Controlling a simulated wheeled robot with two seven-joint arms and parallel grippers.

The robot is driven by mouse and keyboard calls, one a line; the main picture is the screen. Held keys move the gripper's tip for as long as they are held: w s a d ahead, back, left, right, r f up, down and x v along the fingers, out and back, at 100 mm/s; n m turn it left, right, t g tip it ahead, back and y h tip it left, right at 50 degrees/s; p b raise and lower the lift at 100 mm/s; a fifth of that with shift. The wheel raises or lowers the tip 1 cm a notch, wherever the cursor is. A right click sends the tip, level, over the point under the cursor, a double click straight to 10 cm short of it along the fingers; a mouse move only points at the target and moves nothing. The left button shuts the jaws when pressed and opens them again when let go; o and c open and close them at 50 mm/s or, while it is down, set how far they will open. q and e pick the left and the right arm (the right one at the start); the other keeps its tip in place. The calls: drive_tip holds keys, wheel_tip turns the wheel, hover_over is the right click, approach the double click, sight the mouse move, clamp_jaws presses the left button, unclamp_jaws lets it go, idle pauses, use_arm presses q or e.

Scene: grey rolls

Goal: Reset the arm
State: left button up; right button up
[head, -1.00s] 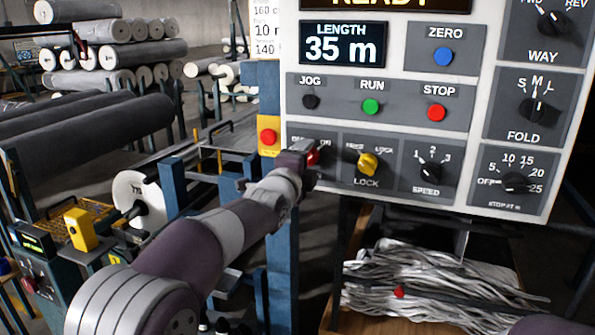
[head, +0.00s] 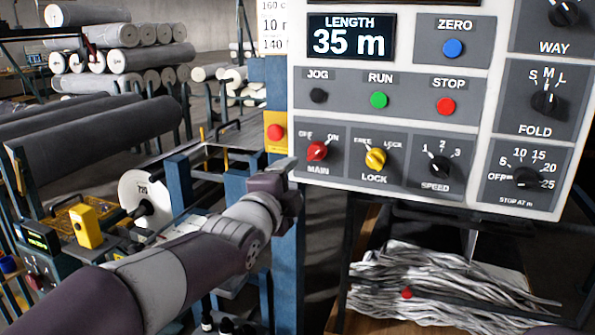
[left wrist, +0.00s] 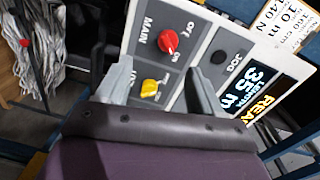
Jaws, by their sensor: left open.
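My left gripper (head: 283,172) is beside the lower left edge of the control panel (head: 300,196), with nothing visible between its fingers. In the left wrist view its two grey fingers (left wrist: 160,82) stand apart and open. The red MAIN knob (head: 317,151) is right of the gripper and clear of it; its white mark points towards ON. It also shows in the left wrist view (left wrist: 168,42), beyond the fingertips. The yellow LOCK knob (head: 376,158) sits to its right. My right gripper is not in view.
A blue post (head: 288,265) stands below the gripper, with a red button on a yellow box (head: 275,132) above. White strips (head: 430,270) lie in a wooden box under the panel. Dark rolls (head: 95,135) and a yellow box (head: 86,227) are at left.

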use_arm(q)
drive_tip(key=s+a+f+n+g+y, duration=0.1)
drive_tip(key=s+a+f+n+g, duration=0.2)
drive_tip(key=f, duration=0.4)
drive_tip(key=s+f+n+g+y, duration=0.1)
drive_tip(key=f+n+g+y, duration=0.1)
drive_tip(key=f+n, duration=0.45)
drive_tip(key=s+a+f+n+g+y, duration=0.1)
drive_tip(key=s+a+f+n+g, duration=0.45)
drive_tip(key=s+f, duration=0.5)
drive_tip(key=s+a+f+n+g+y, duration=0.1)
drive_tip(key=s+a+f+n+g, duration=0.45)
drive_tip(key=s+f, duration=0.55)
wheel_tip(320, 180, up, 18)
drive_tip(key=p, duration=1.6)
drive_tip(key=shift+s+m+t+p, duration=0.15)
drive_tip(key=shift+m+t+p, duration=0.25)
drive_tip(key=shift+m, duration=0.05)
